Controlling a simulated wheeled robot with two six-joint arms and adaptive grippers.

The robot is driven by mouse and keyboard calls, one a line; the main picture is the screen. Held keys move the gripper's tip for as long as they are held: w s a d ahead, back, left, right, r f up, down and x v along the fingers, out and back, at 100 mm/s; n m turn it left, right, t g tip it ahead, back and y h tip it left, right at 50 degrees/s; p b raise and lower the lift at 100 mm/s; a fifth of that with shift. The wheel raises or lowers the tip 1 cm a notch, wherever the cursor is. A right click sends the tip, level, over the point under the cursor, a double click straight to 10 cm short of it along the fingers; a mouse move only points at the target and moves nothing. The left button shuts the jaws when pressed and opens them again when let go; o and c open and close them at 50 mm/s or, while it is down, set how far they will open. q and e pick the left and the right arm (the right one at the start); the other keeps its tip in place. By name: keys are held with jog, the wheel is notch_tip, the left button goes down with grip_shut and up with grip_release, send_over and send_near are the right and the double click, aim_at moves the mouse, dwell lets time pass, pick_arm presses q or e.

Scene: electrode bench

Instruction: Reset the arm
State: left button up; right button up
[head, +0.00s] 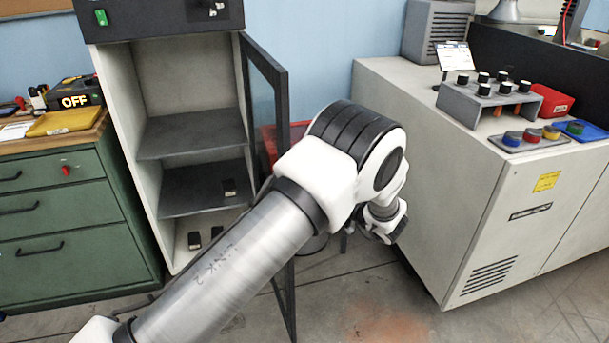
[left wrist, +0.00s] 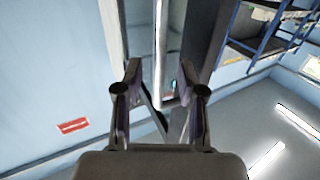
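My left arm (head: 235,250) comes in from the lower left of the head view. Its white elbow (head: 315,180) is bent in front of the cabinet's open door, and its wrist (head: 385,218) hangs beyond, low beside the bench. I cannot make out the left gripper's fingers in the head view. In the left wrist view my left gripper (left wrist: 160,90) has its two fingers apart with nothing between them. It faces blue walls and ceiling lights. My right gripper is in neither view.
An open cabinet (head: 130,130) with grey shelves has its dark-framed glass door (head: 266,80) swung out close to my arm. A bench (head: 400,90) at right holds a rack (head: 490,102) and a red bin (head: 552,100). Green drawers (head: 60,215) stand at left.

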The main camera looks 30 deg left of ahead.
pick_arm(q)
jog(key=v, duration=0.4)
jog(key=shift+d, duration=0.2)
jog(key=s+f+m+t+h+p, duration=0.1)
jog(key=s+f+m+h, duration=0.25)
jog(key=f, duration=0.35)
jog(key=s+a+f+m+t+h+p, duration=0.1)
jog(key=s+f+m+t+h+p, duration=0.1)
jog(key=s+f+m+h, duration=0.3)
jog(key=s+f+m+t+h+p, duration=0.1)
jog(key=f+m+h, duration=0.15)
jog(key=f, duration=0.55)
jog(key=s+d+f+m+g+h, duration=0.1)
jog(key=s+d+g+h, duration=0.1)
jog(key=s, duration=0.7)
jog(key=s+d+f+m+g+h+p, duration=0.1)
jog(key=s+d+f+g+h, duration=0.1)
jog(key=s, duration=0.6)
jog(key=s+d+f+m+g+h, duration=0.2)
jog(key=s+d+g, duration=0.2)
jog(key=s, duration=0.5)
jog(key=shift+s+f+h+p, duration=0.25)
jog(key=shift+s+h+p, duration=0.05)
jog(key=shift+h+p, duration=0.1)
